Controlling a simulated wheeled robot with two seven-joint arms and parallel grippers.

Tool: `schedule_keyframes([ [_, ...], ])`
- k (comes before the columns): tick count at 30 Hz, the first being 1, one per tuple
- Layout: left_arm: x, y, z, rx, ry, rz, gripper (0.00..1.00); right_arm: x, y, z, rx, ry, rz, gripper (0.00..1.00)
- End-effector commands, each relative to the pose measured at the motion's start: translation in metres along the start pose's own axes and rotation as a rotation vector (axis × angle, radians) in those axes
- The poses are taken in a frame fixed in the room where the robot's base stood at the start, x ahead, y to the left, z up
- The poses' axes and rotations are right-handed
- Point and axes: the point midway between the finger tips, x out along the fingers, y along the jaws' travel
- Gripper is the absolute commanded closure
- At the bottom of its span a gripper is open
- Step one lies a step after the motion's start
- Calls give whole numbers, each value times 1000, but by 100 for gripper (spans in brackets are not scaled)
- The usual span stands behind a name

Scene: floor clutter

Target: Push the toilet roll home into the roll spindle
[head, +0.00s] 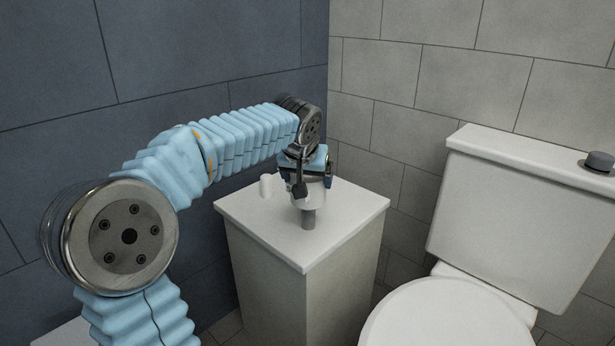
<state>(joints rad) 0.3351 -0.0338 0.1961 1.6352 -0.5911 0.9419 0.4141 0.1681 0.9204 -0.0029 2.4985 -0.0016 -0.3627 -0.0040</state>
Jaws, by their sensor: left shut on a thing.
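The white toilet roll (314,197) is partly hidden behind the fingers of my left gripper (305,183). The gripper points down and is shut on the roll. The roll spindle (308,219) is a short grey upright post on the white cabinet top. Its lower part shows directly below the roll, and the roll's lower edge is above the cabinet top. The spindle's upper end is hidden, so I cannot tell how far the roll is around it. My right gripper is out of view.
A small white cylinder (266,186) stands on the cabinet (257,229), left of the roll. A toilet (508,195) with a dark round object (599,162) on its tank is at the right. Tiled walls meet behind the cabinet. The cabinet top's front is clear.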

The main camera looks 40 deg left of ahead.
Motion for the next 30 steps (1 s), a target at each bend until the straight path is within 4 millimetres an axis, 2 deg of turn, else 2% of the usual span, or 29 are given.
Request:
schedule_keyframes([
  [30,22,1,15,0,0,0,61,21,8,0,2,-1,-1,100],
])
